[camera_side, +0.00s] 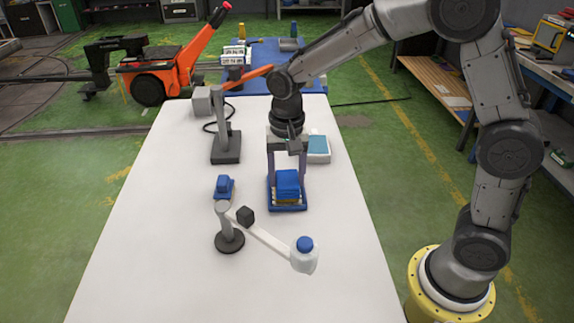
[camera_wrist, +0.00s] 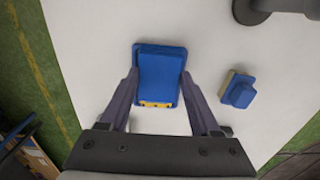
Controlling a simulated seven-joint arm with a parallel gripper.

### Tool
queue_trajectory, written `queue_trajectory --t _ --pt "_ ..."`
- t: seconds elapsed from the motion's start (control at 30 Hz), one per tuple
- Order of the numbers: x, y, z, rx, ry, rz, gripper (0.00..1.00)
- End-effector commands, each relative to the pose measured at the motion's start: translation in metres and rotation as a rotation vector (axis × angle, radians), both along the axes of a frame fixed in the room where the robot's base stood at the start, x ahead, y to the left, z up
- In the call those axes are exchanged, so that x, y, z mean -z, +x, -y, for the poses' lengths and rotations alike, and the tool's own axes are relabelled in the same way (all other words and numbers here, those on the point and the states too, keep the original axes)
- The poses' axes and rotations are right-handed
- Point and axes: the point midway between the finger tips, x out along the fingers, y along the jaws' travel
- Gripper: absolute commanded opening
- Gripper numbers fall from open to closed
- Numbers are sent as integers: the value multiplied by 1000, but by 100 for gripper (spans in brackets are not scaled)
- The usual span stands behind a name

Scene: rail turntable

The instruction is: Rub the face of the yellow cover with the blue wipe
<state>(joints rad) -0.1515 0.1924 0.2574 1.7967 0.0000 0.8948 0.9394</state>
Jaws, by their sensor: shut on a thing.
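My gripper (camera_side: 287,172) points down, shut on the blue wipe (camera_side: 288,181), a blue block between its two fingers. In the wrist view the wipe (camera_wrist: 160,75) fills the space between the fingertips. Below it lies the yellow cover (camera_side: 288,198) in a shallow blue tray (camera_side: 288,208) on the white table. The wipe hides most of the cover; only a yellow strip (camera_wrist: 156,104) shows along one edge in the wrist view. The wipe looks on or very close to the cover; I cannot tell if they touch.
A blue block with a beige base (camera_side: 224,187) lies left of the tray. Nearby stands a jointed lamp-like arm (camera_side: 230,238) with a white, blue-capped head (camera_side: 304,260). A grey stand (camera_side: 226,148) is farther back. A white box with a teal top (camera_side: 318,147) sits behind the gripper.

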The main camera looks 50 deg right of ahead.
Motion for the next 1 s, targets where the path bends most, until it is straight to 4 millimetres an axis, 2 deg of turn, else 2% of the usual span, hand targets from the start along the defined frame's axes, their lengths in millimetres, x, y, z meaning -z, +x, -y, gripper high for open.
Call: queue_trajectory --t 0.17,0.23,1.0 --pt "19 -1 0 0 -1 -4 19" --pt "21 5 5 2 0 -1 19" --pt "21 54 54 1 0 0 19"
